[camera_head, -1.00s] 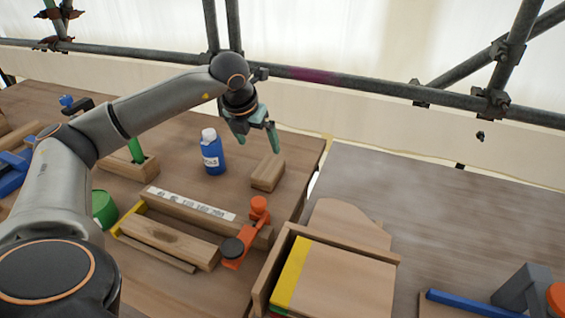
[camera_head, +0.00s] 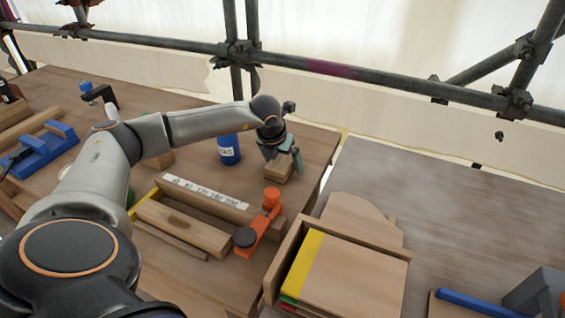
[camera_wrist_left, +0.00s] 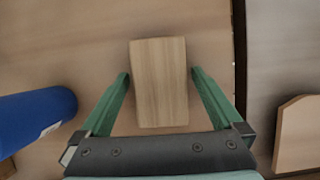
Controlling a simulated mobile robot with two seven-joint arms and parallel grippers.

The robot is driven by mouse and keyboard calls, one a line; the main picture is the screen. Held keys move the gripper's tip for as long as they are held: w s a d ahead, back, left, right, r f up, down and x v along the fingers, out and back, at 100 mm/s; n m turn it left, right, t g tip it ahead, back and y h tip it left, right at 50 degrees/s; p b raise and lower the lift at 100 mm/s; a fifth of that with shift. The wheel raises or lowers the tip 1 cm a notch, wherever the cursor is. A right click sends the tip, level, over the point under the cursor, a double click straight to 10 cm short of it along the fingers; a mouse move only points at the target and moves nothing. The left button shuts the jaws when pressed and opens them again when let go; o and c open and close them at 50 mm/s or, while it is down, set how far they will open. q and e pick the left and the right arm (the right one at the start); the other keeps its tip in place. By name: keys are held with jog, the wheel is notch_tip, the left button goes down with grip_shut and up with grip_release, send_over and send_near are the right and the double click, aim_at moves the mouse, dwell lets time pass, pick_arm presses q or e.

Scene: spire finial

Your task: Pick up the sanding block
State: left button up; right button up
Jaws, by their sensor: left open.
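The sanding block is a small light-wood block (camera_head: 281,170) on the wooden bench, near its right edge. In the left wrist view the block (camera_wrist_left: 160,82) lies between the green fingers, with a gap showing on each side. My left gripper (camera_wrist_left: 160,92) is open. In the head view the left gripper (camera_head: 281,160) is right at the block, and its fingers partly hide the block's far end. My right gripper is not in view.
An orange clamp (camera_head: 262,228) and a wooden rail lie nearer. A wooden box (camera_head: 275,268) with coloured sheets stands to the right.

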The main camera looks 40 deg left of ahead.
aim_at(283, 159)
pick_arm(q)
jog(key=shift+f, duration=0.3)
dwell(0.5)
dwell(0.3)
jog(key=c, duration=1.4)
jog(key=shift+r, duration=0.15)
jog(key=shift+r, duration=0.45)
notch_tip(283, 159, up, 3)
jog(key=shift+w+f, duration=0.1)
jog(key=s+a+r+b, duration=0.1)
jog(key=s+r+b, duration=0.1)
jog(key=s+r, duration=0.7)
jog(key=s, duration=0.5)
jog(key=shift+a+r, duration=0.25)
jog(key=shift+r, duration=0.1)
